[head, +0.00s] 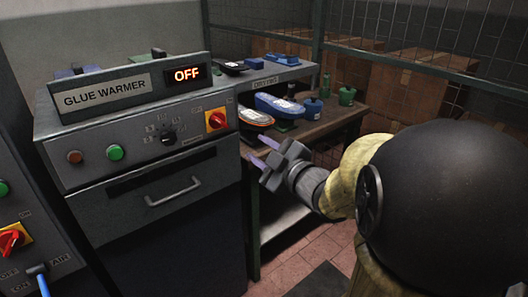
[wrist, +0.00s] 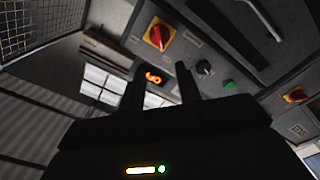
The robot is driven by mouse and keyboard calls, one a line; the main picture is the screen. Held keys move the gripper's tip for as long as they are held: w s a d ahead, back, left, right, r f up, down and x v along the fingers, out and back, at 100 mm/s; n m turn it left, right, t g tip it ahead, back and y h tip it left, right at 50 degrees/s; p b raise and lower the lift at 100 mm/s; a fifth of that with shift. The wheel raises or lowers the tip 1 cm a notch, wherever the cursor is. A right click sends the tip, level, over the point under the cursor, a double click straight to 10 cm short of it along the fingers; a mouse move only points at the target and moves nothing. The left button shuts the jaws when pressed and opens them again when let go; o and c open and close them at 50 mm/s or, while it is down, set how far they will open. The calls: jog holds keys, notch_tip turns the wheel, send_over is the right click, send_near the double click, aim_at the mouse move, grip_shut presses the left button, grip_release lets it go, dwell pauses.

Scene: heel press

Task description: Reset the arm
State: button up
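My gripper (head: 258,149) is in front of the bench, to the right of the glue warmer (head: 150,185) in the head view. Its two fingers are apart and nothing shows between them. In the wrist view my gripper (wrist: 160,66) also has its fingers spread and empty, with the warmer's panel behind them. The warmer's display (head: 187,74) reads OFF. My forearm and a large dark rounded part of my arm fill the right of the head view and hide part of the bench and floor.
A workbench (head: 330,121) holds an orange-edged shoe sole (head: 254,117), a blue one (head: 278,105) and green bottles (head: 347,96). A red rotary switch (head: 216,119) is on the warmer. A wire-mesh fence and cardboard boxes (head: 415,92) stand behind. Tiled floor (head: 318,262) is open below.

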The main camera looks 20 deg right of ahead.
jog(key=shift+s+d, duration=0.15)
jog(key=shift+s, duration=0.25)
notch_tip(320, 180, down, 12)
jog(key=d+m+g+h, duration=0.1)
jog(key=m+g+h, duration=0.5)
jog(key=m, duration=0.2)
jog(key=s+a+f+m+g, duration=0.55)
jog(key=s+f+g, duration=0.25)
jog(key=s+f, duration=0.3)
jog(key=w+p+v, duration=0.2)
jog(key=p+v, duration=1)
jog(key=w+r+p+v, duration=0.1)
jog(key=w+p+v, duration=0.1)
jog(key=p+v, duration=0.9)
jog(key=shift+w+r+n+g+p, duration=0.25)
jog(key=shift+r+n+g+p, duration=0.15)
jog(key=shift+r, duration=0.2)
